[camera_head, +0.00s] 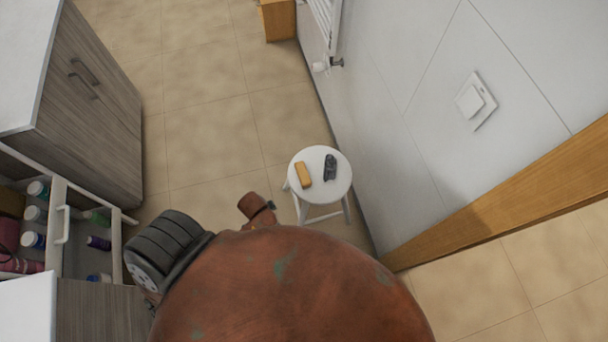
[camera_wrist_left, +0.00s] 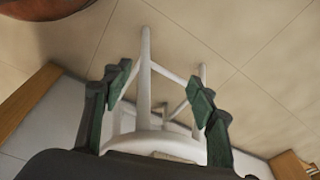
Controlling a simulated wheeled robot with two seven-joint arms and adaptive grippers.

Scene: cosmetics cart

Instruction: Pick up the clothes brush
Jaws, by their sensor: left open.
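A small white round stool (camera_head: 318,198) stands on the floor by the wall in the head view. On its seat lie a tan, block-like piece (camera_head: 303,174) and a dark, lumpy item (camera_head: 330,167) just right of it. I cannot tell for sure which is the clothes brush. In the left wrist view my left gripper (camera_wrist_left: 160,100) is open, with nothing held between its green-padded fingers. The stool's seat edge (camera_wrist_left: 150,144) and legs show between and beyond the fingers. A pale strip (camera_wrist_left: 174,157) shows at the seat, mostly hidden by the gripper body. My right gripper is not in view.
A pull-out cart (camera_head: 62,200) with several bottles and a wood-grain cabinet (camera_head: 85,110) stand at the left. The wall (camera_head: 420,150) with a switch (camera_head: 475,101) is close right of the stool. The tiled floor (camera_head: 210,130) behind is clear.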

